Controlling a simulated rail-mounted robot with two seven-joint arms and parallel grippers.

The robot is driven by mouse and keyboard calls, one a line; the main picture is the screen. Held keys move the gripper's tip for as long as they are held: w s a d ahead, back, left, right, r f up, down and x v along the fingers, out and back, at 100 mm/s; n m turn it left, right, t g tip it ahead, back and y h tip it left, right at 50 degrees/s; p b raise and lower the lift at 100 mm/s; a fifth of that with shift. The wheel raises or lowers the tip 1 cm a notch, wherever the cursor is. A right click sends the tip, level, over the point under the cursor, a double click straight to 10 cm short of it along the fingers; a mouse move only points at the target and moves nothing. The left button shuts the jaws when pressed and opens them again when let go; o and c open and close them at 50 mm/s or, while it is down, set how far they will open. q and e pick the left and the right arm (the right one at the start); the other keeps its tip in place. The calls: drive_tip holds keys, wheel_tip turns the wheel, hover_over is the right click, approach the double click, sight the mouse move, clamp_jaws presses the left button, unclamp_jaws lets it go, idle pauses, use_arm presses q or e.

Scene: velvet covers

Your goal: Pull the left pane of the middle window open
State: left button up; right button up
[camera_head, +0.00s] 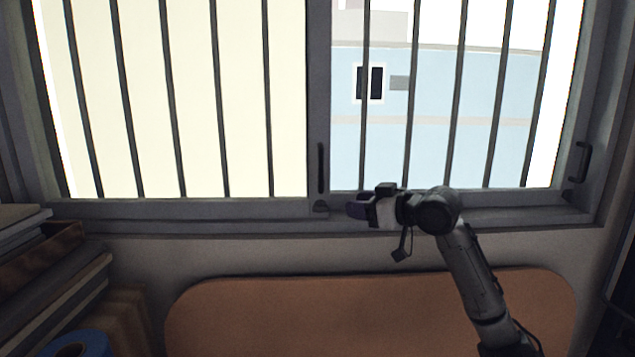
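The window's left pane (180,208) has a grey frame, with cream brightness behind its bars. Its right edge meets the right pane at the middle upright. My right gripper (352,206) is just right of and below the handle, in front of the lower frame, pointing left. It appears apart from the handle. Its dark purple fingers are small and seen from the side, so their opening is unclear. My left gripper is not in view.
The right pane (450,203) shows a light blue building outside and a second dark handle (580,162) at its far right. Vertical bars cross both panes. A brown rounded panel (300,315) stands below the sill. Stacked books or boards (60,285) and a blue roll (85,345) are at lower left.

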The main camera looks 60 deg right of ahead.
drive_tip(key=s+r+t+y, duration=0.2)
drive_tip(key=s+r, duration=0.1)
drive_tip(key=r, duration=0.3)
drive_tip(key=p, duration=0.8)
hover_over(321, 192)
drive_tip(key=shift+w+d+r, duration=0.15)
drive_tip(key=shift+d+r, duration=0.15)
drive_tip(key=shift+r, duration=0.15)
clamp_jaws()
